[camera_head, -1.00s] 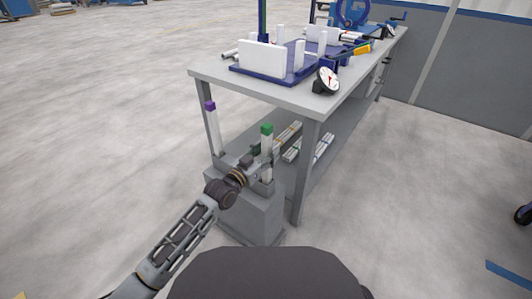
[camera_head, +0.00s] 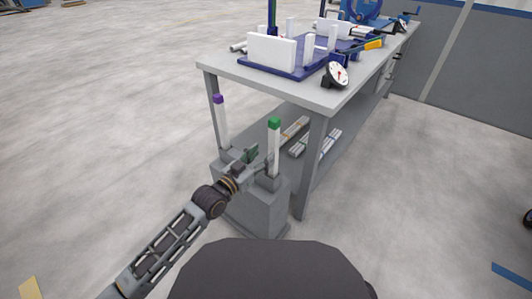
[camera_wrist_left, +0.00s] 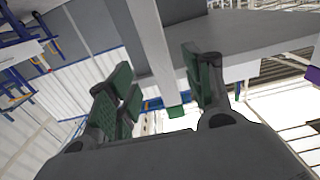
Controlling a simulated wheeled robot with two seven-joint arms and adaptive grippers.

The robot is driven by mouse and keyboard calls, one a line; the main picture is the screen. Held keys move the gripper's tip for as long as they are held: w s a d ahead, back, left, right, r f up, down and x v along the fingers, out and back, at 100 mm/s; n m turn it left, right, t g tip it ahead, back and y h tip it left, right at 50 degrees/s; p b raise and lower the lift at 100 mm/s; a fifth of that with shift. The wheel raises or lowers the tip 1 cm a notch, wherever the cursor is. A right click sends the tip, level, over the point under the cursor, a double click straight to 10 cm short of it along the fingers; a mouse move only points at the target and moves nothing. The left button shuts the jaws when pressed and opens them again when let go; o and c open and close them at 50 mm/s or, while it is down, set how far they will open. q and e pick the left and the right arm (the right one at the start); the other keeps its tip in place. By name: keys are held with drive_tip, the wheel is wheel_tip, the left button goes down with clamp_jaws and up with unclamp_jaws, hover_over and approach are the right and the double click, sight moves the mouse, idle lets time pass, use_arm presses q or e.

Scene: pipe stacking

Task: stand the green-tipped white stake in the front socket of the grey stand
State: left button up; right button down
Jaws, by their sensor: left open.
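The white stake with the green tip (camera_head: 274,150) stands upright at the front socket of the grey stand (camera_head: 258,208); its foot meets a dark grey collar there. My left gripper (camera_head: 257,161) is open just left of the stake, near its lower half. In the left wrist view the stake (camera_wrist_left: 152,45) shows beyond and between the open green-padded fingers (camera_wrist_left: 160,90), its green tip (camera_wrist_left: 176,112) pointing down in the picture. I see no finger closed on it. My right gripper is not in view.
A purple-tipped white stake (camera_head: 222,122) stands at the back of the stand. A grey workbench (camera_head: 330,98) rises close behind and to the right, with a blue tray, white blocks and a dial gauge (camera_head: 336,75) on top. The floor to the left is clear.

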use_arm(q)
drive_tip(key=shift+v, duration=2.65)
drive_tip(key=shift+w, duration=0.1)
